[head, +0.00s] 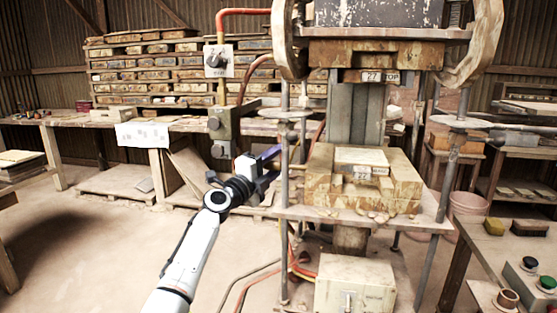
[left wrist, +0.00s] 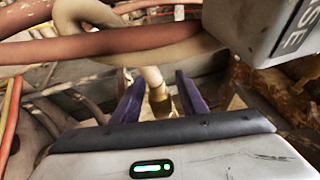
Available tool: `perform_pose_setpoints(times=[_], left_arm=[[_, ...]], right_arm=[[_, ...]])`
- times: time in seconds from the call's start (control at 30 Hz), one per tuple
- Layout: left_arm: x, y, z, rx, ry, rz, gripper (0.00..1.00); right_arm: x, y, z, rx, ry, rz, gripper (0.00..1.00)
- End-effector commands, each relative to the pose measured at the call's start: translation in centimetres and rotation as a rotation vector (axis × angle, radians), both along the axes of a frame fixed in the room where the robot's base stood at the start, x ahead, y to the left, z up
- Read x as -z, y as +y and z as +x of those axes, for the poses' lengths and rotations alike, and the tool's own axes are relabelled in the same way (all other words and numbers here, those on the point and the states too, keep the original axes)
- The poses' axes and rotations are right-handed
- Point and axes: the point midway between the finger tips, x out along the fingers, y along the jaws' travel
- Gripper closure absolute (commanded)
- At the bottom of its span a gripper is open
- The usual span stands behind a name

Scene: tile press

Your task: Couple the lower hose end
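My left gripper (head: 268,158) reaches in beside the left side of the press, below the valve box on the post. In the left wrist view its two purple fingers (left wrist: 158,90) stand apart. A pale hose end (left wrist: 151,76) with a brass fitting (left wrist: 162,101) hangs between them, closer to the right finger. A gap shows on its left side; contact on the right is unclear. In the head view the gripper and press frame hide this hose end. I cannot make out the port it belongs to. My right gripper is out of view.
The press table (head: 365,213) carries a stained mould (head: 407,185). A grey labelled box (left wrist: 262,25) and thick hoses (left wrist: 90,48) crowd close above the gripper. Red and orange hoses (head: 292,262) run down below the press table. The floor to the left (head: 100,240) is clear.

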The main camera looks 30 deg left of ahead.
Motion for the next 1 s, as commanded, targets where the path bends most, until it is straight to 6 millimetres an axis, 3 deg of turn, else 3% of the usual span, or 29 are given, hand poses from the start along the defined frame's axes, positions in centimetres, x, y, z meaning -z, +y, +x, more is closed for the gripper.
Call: perform_pose_setpoints(times=[0.27, 0.5, 0.7, 1.0], left_arm=[[0.0, 0.0, 0.1, 0.0, 0.0, 0.0, 0.61], [0.0, 0.0, 0.1, 0.0, 0.0, 0.0, 1.0], [0.1, -0.2, 0.1, 0.0, 0.0, 0.0, 1.0], [0.2, -3.3, 0.9, 0.001, 0.0, 0.001, 1.0]], right_arm=[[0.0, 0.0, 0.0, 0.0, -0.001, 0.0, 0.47], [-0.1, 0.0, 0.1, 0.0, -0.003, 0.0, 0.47], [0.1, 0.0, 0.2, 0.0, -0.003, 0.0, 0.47], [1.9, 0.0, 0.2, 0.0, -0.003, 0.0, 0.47]])
